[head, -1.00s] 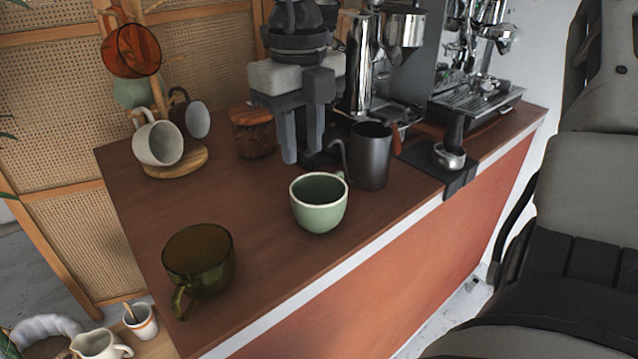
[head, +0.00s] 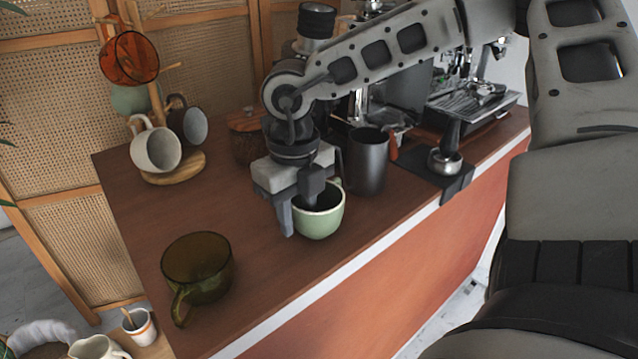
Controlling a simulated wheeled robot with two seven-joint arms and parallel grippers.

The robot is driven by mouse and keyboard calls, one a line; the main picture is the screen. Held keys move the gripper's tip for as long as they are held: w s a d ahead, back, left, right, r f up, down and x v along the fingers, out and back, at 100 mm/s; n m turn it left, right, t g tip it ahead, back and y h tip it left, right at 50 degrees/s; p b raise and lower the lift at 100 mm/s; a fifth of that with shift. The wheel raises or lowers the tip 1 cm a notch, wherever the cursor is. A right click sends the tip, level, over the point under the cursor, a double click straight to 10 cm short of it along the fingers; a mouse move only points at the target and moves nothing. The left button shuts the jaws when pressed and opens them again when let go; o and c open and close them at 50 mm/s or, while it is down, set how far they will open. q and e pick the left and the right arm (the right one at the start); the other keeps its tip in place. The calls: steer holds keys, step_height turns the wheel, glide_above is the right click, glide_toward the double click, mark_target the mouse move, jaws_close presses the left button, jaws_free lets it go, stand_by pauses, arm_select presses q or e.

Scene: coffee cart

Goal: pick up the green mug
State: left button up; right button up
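The green mug (head: 322,224) stands upright on the brown counter (head: 262,277), near its front edge. My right gripper (head: 299,214) is at the mug, pointing down. One finger hangs outside the mug's left side, and the other reaches down at the mug's opening, apparently inside the rim. The fingers are spread with the left part of the mug's wall between them; I cannot tell whether they touch it. The gripper and arm cover part of the rim, and the mug's handle is hidden. My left gripper is not in view.
A dark olive glass mug (head: 197,268) stands at the counter's front left. A dark grey pitcher (head: 368,163) stands close behind the green mug to the right. A mug tree with several cups, including a white mug (head: 157,151), is at the back left. A tamper (head: 445,158) sits farther right.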

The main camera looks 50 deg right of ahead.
jaws_close()
step_height(320, 180, up, 18)
stand_by(0.7)
